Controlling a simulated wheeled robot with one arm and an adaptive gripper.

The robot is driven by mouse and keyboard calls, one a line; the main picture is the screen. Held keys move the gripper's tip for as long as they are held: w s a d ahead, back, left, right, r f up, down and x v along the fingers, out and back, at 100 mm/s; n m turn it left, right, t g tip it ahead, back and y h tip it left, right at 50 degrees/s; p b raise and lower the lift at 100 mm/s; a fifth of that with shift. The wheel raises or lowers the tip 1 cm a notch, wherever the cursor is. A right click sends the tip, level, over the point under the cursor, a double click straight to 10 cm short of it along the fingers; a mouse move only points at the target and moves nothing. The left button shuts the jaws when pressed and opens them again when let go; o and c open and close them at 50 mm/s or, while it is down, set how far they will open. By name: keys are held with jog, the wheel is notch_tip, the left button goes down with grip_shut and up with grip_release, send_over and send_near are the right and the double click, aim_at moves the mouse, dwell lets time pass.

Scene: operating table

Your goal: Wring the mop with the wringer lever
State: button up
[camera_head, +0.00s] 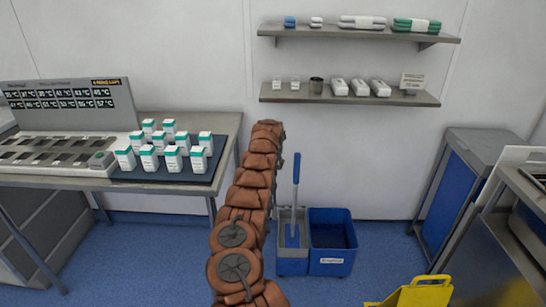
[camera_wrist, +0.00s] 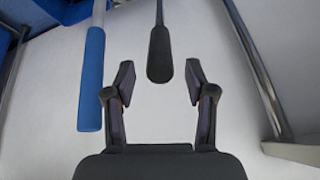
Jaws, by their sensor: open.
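The mop's blue handle (camera_head: 296,185) stands upright in the grey section (camera_head: 300,213) of a bucket unit, left of its blue bucket (camera_head: 333,262). In the wrist view, the blue handle (camera_wrist: 91,80) is left of my gripper, outside the fingers. A black grip on a thin rod, which looks like the wringer lever (camera_wrist: 159,52), points toward my gripper (camera_wrist: 160,77). Its end is between the two open fingertips, with gaps on both sides; I cannot tell the depth. In the head view my arm hides the gripper and the lever.
A table (camera_head: 226,132) with several white-and-green boxes is left of my arm. Two wall shelves (camera_head: 425,98) hang behind the bucket. A yellow object (camera_head: 425,294) is on the floor at front right, near a blue-sided cabinet (camera_head: 457,190).

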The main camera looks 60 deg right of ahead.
jog(key=v, duration=0.6)
jog(key=shift+r, duration=0.2)
jog(key=shift+a, duration=0.1)
